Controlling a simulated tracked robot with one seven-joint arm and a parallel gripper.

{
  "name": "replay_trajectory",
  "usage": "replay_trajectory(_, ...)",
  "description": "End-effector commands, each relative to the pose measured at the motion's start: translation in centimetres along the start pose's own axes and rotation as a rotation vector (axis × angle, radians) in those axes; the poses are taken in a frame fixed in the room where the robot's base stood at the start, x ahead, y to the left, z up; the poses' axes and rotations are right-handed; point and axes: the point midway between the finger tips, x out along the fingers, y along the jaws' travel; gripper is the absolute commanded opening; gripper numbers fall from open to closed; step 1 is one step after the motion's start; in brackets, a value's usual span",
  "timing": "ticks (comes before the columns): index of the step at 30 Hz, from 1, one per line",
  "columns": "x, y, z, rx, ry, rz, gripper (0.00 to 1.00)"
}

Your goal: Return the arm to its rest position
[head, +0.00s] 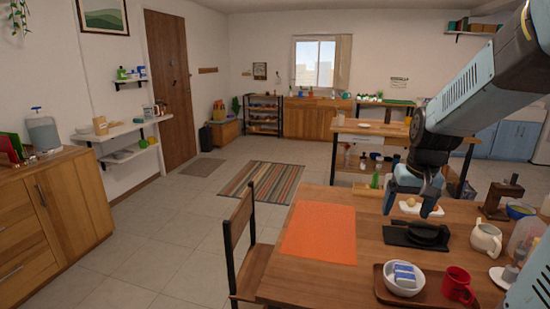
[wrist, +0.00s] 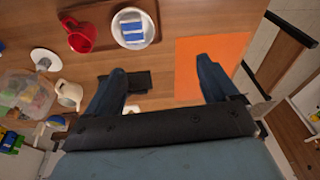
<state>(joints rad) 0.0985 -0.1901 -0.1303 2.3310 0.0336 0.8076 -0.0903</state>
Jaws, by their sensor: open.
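My gripper (head: 412,206) hangs from my arm above the table on the right side of the head view. In the wrist view its two dark fingers (wrist: 160,88) are spread wide apart with nothing between them. Below it lies a black flat item (head: 418,235) on the wooden table (head: 305,283), which shows in the wrist view between the fingers as a black rectangle (wrist: 137,82). An orange mat (head: 320,232) lies left of my gripper in the head view. It also shows in the wrist view (wrist: 205,60), partly behind one finger.
A brown tray (head: 383,290) holds a white bowl (head: 403,283) with blue-and-white packets and a red mug (head: 457,284). A cream pitcher (head: 486,240) and a dark stand (head: 500,198) are at the right. A wooden chair (head: 241,245) stands at the table's left.

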Motion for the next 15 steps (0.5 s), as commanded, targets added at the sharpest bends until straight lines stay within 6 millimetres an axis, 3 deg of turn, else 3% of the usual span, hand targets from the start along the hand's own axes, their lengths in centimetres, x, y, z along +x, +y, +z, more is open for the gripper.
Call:
replay_trajectory(6, -4.3, -2.5, 3.4, -0.05, 0.087, -0.013, 0.87)
replay_trajectory(15, -8.6, -5.0, 8.8, -0.112, 0.202, -0.021, 0.87)
